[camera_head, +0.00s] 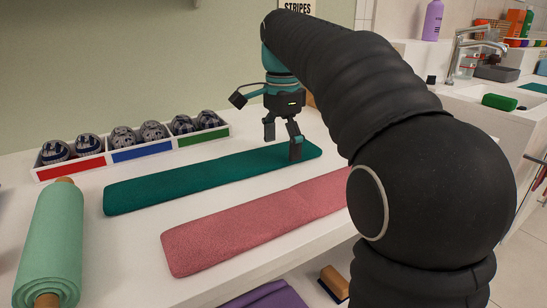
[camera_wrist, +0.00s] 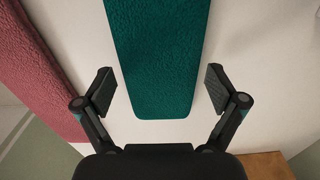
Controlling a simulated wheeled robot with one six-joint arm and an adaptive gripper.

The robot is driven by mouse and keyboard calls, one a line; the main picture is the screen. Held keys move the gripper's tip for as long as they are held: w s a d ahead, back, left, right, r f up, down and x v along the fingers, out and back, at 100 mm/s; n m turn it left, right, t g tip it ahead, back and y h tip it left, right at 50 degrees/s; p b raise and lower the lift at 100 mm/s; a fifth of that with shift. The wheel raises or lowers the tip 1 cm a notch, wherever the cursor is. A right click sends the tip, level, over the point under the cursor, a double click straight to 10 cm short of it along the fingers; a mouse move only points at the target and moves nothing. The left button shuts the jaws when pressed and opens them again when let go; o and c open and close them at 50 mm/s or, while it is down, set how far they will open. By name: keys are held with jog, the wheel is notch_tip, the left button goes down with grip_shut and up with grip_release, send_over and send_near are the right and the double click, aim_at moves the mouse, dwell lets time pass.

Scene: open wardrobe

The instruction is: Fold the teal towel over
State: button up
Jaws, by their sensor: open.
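The teal towel (camera_head: 190,184) lies flat as a long strip on the white surface, in front of the sorting box. My gripper (camera_head: 282,146) is open and empty above the towel's right end. In the wrist view the near end of the teal towel (camera_wrist: 158,80) lies between and beyond the two spread fingers of my gripper (camera_wrist: 160,90), with white surface on both sides of it. The fingers do not visibly grip the cloth. How high they are above it is hard to tell.
A pink towel (camera_head: 235,228) lies alongside, nearer the front edge. A box with red, blue and green compartments (camera_head: 142,151) holds several patterned rolls behind. A mint roll (camera_head: 52,240) lies at the left. A sink (camera_head: 490,98) stands at the right.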

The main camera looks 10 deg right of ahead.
jog(key=shift+f+b, duration=0.3)
jog(key=shift+f, duration=0.4)
dwell(0.4)
jog(key=c, duration=0.3)
jog(key=shift+c, duration=0.2)
